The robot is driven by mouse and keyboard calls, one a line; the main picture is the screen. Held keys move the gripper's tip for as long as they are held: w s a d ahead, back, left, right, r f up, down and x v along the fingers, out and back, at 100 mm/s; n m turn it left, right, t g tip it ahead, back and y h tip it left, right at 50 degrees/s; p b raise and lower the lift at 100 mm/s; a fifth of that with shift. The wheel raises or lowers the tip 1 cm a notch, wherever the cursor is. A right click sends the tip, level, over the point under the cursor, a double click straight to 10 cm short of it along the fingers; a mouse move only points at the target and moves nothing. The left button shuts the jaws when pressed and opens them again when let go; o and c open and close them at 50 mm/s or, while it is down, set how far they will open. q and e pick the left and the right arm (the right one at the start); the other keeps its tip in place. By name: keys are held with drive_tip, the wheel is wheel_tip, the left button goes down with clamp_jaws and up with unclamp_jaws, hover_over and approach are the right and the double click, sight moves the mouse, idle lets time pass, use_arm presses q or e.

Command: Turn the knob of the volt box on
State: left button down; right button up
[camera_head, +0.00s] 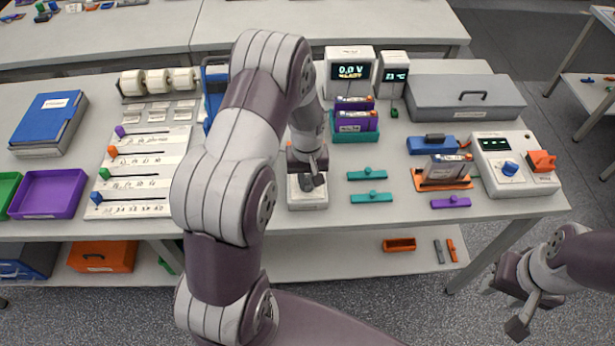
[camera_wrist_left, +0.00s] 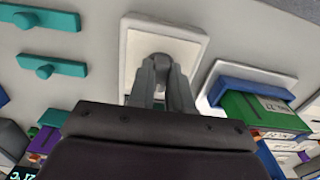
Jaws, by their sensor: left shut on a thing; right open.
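A low white box (camera_head: 308,203) stands near the table's front edge, under my left gripper (camera_head: 308,183). In the left wrist view the white box (camera_wrist_left: 190,47) carries a grey knob (camera_wrist_left: 161,58). The left gripper (camera_wrist_left: 168,80) points down at the box, with its fingers shut on this knob. The fingers hide much of the knob, so its setting cannot be read. I cannot read a label on this box. My right gripper (camera_head: 527,308) is open and empty, off the table at the lower right.
A white unit (camera_head: 349,52) at the back shows "0.0 V READY". A device with a blue knob (camera_head: 510,168) and an orange part stands at the right. Teal handled pieces (camera_head: 367,174) lie right of the box. A slotted white board (camera_head: 140,170) lies left.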

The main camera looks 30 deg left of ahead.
sight(307, 180)
use_arm(q)
drive_tip(key=shift+m, duration=2.1)
drive_tip(key=c, duration=1)
unclamp_jaws()
drive_tip(key=shift+c, duration=0.2)
drive_tip(key=shift+r, duration=0.15)
wheel_tip(307, 180, up, 12)
drive_tip(key=b, duration=0.2)
drive_tip(key=shift+r, duration=0.2)
